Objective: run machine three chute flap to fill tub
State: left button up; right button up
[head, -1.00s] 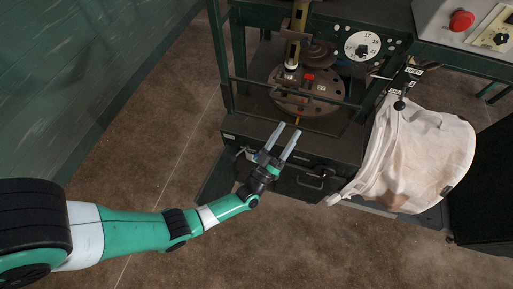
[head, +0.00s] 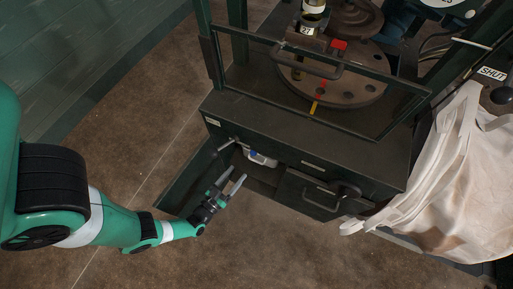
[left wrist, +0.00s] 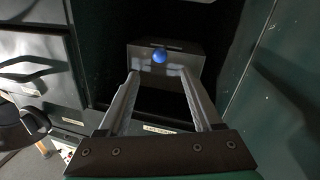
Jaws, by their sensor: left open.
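My left gripper (head: 230,181) is open and empty, in front of an open compartment (head: 261,180) low in the green machine's cabinet. In the left wrist view the gripper (left wrist: 159,76) points into that compartment, towards a grey box (left wrist: 145,58) with a round blue knob (left wrist: 159,55); the fingers appear apart from it. A lever with a black ball (head: 502,95) stands at the right edge, beside a "SHUT" label (head: 491,73). A pale cloth bag (head: 455,175) hangs below it. I cannot make out a chute flap or tub for certain. My right gripper is not in view.
An open cabinet door (head: 190,182) stands left of the compartment. A shut drawer with a handle (head: 318,200) is to its right. A round dial plate with holes (head: 350,88) sits above, behind a rail. The floor in front is clear.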

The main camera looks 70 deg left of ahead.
aim_at(253, 152)
pick_arm(q)
jog(key=b+x, duration=0.2)
jog(key=x, duration=1)
jog(key=shift+w+r, duration=0.1)
jog(key=shift+c, duration=0.2)
grip_shut()
jog(key=shift+r, duration=0.1)
dwell(0.7)
